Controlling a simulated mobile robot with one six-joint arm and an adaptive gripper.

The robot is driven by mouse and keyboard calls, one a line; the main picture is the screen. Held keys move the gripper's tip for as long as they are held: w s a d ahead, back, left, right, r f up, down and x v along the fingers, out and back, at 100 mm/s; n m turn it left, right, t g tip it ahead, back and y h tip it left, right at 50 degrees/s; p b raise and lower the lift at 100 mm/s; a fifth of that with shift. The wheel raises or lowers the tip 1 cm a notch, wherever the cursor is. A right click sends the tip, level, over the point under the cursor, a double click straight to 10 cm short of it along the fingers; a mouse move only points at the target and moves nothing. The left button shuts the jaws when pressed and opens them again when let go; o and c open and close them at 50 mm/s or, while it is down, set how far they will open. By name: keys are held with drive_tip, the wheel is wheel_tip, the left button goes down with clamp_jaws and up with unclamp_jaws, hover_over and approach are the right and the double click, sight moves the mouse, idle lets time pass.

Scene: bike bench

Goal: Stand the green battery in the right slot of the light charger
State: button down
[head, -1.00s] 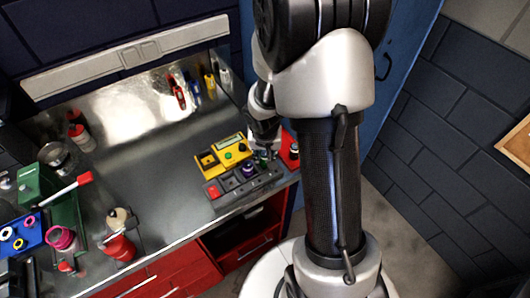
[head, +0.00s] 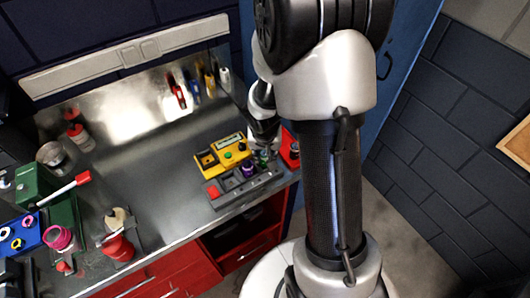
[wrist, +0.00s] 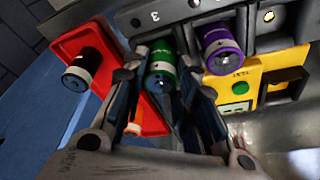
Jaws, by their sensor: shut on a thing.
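The green battery (wrist: 161,68) is between the fingers of my gripper (wrist: 166,92), which is shut on it. In the wrist view its round end faces the camera. It is at the grey charger (wrist: 196,14), beside the purple battery (wrist: 222,48), which stands in a charger slot. I cannot tell whether the green battery is seated in its slot or just above it. In the head view the charger (head: 228,197) lies near the bench's front edge, with the green battery (head: 264,156) to the right of the purple one (head: 249,169).
A yellow tester (head: 210,160) with a green button lies behind the charger. A red tray (head: 289,146) is close on the right; the wrist view shows a dark battery (wrist: 82,66) in it. Bottles and bins crowd the bench's left. The middle of the bench (head: 160,170) is clear.

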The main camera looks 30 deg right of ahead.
drive_tip(key=shift+f+b, duration=0.4)
drive_tip(key=shift+f, duration=0.05)
drive_tip(key=c, duration=1.6)
unclamp_jaws()
drive_tip(key=shift+o, duration=0.2)
drive_tip(key=p+v, duration=0.7)
drive_tip(key=v, duration=0.4)
drive_tip(key=shift+w, duration=0.1)
